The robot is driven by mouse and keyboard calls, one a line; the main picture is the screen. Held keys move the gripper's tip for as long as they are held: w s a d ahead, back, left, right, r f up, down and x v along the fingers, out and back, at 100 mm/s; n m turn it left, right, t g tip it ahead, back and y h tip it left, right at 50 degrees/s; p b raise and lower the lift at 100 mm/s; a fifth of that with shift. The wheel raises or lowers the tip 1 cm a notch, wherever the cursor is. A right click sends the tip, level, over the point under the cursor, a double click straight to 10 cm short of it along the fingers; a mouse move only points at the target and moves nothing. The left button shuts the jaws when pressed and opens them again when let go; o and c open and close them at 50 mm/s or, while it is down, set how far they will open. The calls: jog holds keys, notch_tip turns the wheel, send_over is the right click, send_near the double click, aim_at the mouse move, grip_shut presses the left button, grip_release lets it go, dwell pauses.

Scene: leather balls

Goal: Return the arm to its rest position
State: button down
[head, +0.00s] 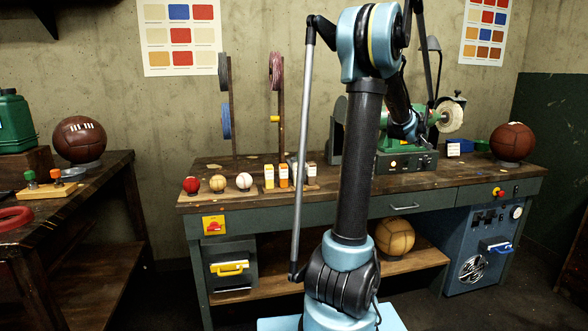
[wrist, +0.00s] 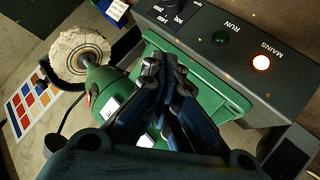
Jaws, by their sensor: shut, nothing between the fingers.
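My gripper (wrist: 163,72) shows in the wrist view with its dark fingers together and nothing between them. Its fingers appear over the green buffing machine (wrist: 215,88); I cannot tell whether they touch it. In the head view my arm rises in the middle, bends at the top and reaches down toward the same machine (head: 428,121) on the workbench.
The white buffing wheel (wrist: 80,52) is close to the fingers, and the control panel (wrist: 220,45) has its MAINS lamp lit. The workbench (head: 245,203) holds small balls, bottles and upright spool posts. A brown ball (head: 512,142) sits at its right end.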

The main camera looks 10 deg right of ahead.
jog(key=s+a+f+g+y, duration=0.15)
jog(key=s+a, duration=0.25)
jog(key=a, duration=0.7)
jog(key=s+a+f+y, duration=0.2)
jog(key=s+a+f, duration=0.15)
jog(key=a, duration=0.75)
jog(key=s+a+f+g+y, duration=0.15)
jog(key=s+a, duration=0.35)
jog(key=a, duration=0.6)
jog(key=s+a+f+g+y, duration=0.1)
jog(key=s+a+f, duration=0.4)
jog(key=s, duration=0.4)
jog(key=s+a+f+g+y, duration=0.1)
jog(key=s+a+f, duration=0.4)
jog(key=s+a, duration=0.2)
jog(key=s+a+f+n+g+y, duration=0.1)
jog(key=s+a+f, duration=0.4)
jog(key=s, duration=0.6)
jog(key=shift+a+f+g, duration=0.15)
jog(key=shift+a+g, duration=0.45)
jog(key=shift+a, duration=0.1)
jog(key=shift+w+f, duration=0.2)
jog(key=shift+w, duration=0.2)
